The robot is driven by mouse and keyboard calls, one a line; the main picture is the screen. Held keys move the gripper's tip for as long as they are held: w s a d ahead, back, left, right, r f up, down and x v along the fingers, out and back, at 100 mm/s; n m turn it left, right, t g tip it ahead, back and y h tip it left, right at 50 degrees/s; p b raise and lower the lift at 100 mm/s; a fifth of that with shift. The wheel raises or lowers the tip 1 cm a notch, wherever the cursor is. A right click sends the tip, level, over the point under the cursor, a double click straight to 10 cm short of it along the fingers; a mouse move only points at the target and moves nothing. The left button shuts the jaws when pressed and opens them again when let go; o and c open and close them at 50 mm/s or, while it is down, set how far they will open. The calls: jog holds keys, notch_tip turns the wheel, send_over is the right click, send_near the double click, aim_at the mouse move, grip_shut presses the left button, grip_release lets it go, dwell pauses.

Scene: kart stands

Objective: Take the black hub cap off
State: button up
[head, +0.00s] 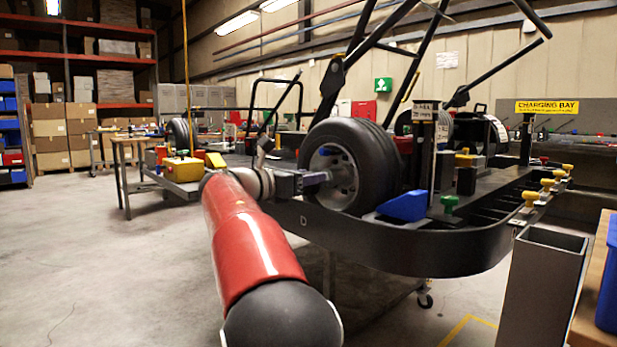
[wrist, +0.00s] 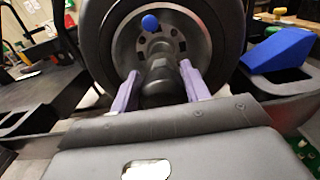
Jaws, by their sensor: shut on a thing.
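The black hub cap (wrist: 158,78) shows in the wrist view as a dark, stepped round piece in front of the middle of the wheel rim. My gripper (wrist: 158,88) has its two purple fingers on either side of the cap and is shut on it. The cap lines up with the hub; I cannot tell whether it touches it. In the head view my gripper (head: 322,179) reaches the wheel (head: 378,160) from the left, and its fingers hide the cap. The wheel stands upright on the kart stand, with a grey rim and black tyre.
A blue wedge (head: 403,206) sits right of the wheel on the black stand (head: 400,250). A blue knob (wrist: 149,22) shows on the rim above the cap. Black kart bars (head: 335,85) rise behind. A grey bin (head: 541,285) stands front right. The floor at left is clear.

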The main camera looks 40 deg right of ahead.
jog(key=shift+s+a, duration=0.1)
jog(key=shift+a, duration=0.9)
